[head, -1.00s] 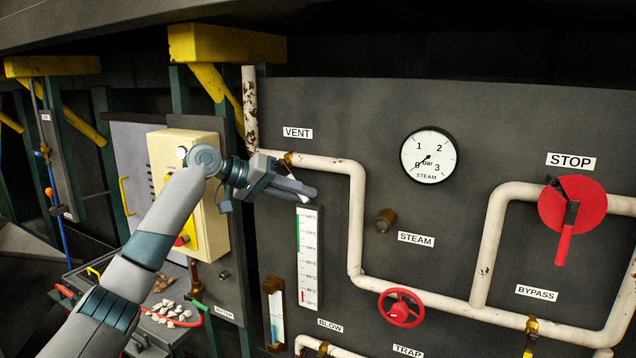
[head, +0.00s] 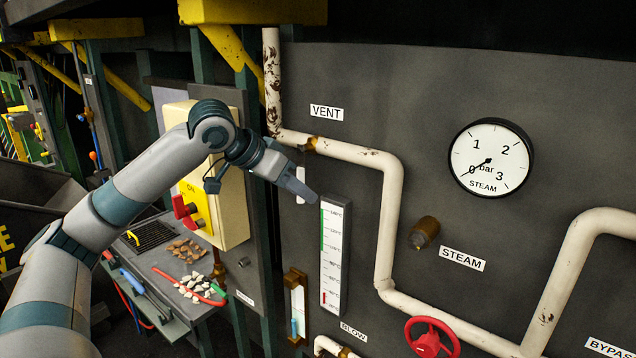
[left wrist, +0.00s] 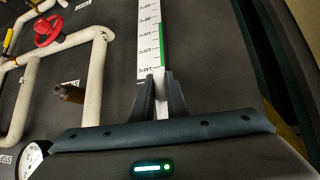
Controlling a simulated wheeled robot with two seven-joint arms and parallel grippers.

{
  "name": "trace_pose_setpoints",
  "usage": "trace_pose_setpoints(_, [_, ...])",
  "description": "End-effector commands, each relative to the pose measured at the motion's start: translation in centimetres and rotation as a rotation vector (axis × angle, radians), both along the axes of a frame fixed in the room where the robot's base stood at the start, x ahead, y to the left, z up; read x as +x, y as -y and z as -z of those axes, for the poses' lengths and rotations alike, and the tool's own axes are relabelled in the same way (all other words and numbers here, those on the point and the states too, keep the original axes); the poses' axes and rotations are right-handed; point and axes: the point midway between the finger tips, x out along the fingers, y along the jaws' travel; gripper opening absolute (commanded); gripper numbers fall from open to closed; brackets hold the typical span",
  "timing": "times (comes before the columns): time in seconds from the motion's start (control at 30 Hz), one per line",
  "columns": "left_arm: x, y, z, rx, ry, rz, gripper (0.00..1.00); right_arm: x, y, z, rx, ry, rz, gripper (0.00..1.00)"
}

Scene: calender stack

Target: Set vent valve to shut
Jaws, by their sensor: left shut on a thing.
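The vent valve has a brass fitting (head: 310,145) on the white pipe beneath the VENT label (head: 327,113). Its pale lever (head: 300,194) hangs downward, nearly upright in the picture, partly covered by my gripper. My left gripper (head: 304,187) reaches in from the left and is shut on this lever, below the pipe. In the left wrist view its two dark fingers (left wrist: 159,97) stand close together with a white strip between them; the brass fitting does not show clearly there. My right gripper is not in view.
The thermometer scale (head: 335,255) is just right of and below the gripper. A steam gauge (head: 491,157), a brass STEAM stub (head: 424,232) and a red handwheel (head: 432,338) are further right. A cream switch box (head: 232,180) with a red handle stands behind my left arm.

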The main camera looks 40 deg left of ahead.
Motion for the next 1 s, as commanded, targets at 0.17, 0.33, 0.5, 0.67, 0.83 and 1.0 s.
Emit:
trace_pose_setpoints(0.17, [-0.8,-0.4,0.1,0.047,-0.001,0.001,0.0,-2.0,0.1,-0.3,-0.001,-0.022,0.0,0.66])
trace_pose_setpoints(0.33, [-1.0,-0.5,0.2,0.06,0.0,0.0,0.0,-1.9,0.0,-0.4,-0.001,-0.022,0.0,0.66])
trace_pose_setpoints(0.5, [-1.0,-0.5,0.1,0.06,0.0,0.0,0.0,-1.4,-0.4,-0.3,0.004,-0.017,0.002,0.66])
trace_pose_setpoints(0.67, [-1.0,-0.5,0.1,0.059,0.001,0.0,0.27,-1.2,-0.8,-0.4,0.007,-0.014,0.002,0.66])
trace_pose_setpoints(0.83, [-1.0,-0.5,0.1,0.058,0.001,0.0,0.32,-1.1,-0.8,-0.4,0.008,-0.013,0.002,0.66])
trace_pose_setpoints(1.0, [-1.0,-0.5,0.0,0.058,0.002,0.0,0.32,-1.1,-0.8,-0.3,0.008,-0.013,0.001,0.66])
